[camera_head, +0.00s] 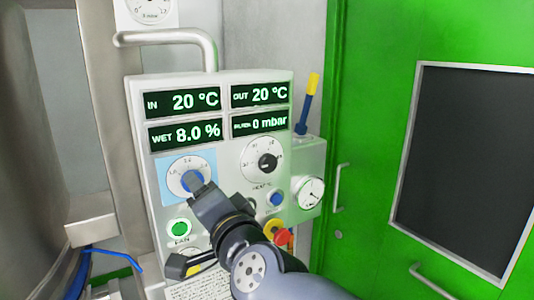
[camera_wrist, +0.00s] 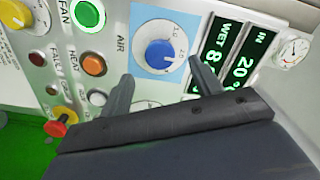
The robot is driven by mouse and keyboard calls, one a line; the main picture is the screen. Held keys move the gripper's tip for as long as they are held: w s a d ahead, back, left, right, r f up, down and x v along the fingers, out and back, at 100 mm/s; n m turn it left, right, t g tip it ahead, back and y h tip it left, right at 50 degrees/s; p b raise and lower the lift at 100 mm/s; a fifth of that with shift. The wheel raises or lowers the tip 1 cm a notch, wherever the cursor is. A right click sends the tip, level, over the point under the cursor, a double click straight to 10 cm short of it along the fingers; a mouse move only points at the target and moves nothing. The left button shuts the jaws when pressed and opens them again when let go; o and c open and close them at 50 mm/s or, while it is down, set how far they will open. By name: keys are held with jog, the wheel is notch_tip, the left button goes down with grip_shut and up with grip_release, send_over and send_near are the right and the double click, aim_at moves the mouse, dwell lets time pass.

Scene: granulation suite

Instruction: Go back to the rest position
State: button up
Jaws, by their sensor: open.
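My gripper (camera_head: 203,197) is in front of the lower left of the control panel (camera_head: 228,142) in the head view. In the wrist view its two fingers (camera_wrist: 160,78) are spread apart with nothing between them. A blue AIR knob (camera_head: 191,179) on a light blue plate lies just beyond the fingertips. It also shows in the wrist view (camera_wrist: 160,54), framed between the fingers. The fingers look clear of the knob, but the exact gap is hard to judge. My gripper and arm hide part of the panel's lower half.
A green lit FAN button (camera_head: 179,228), a black-centred dial (camera_head: 266,161) and a red stop button (camera_head: 282,237) sit around my arm. A bent pipe (camera_head: 165,37) rises above the panel. A green door (camera_head: 375,150) stands at the right. A steel column is at left.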

jog(key=p+v, duration=0.2)
jog(key=v, duration=0.2)
jog(key=b+x, duration=0.4)
jog(key=x, duration=0.6)
jog(key=shift+s+d+n+p, duration=0.45)
jog(key=shift+s+n+p, duration=0.35)
jog(key=shift+n, duration=1.2)
jog(key=shift+s+d+n+p, duration=0.5)
jog(key=shift+n+p, duration=0.45)
jog(key=shift+n, duration=1.05)
jog(key=shift+s+d+n+p, duration=0.35)
jog(key=shift+s+n+p, duration=0.5)
jog(key=shift+n, duration=1.15)
jog(key=shift+w, duration=0.1)
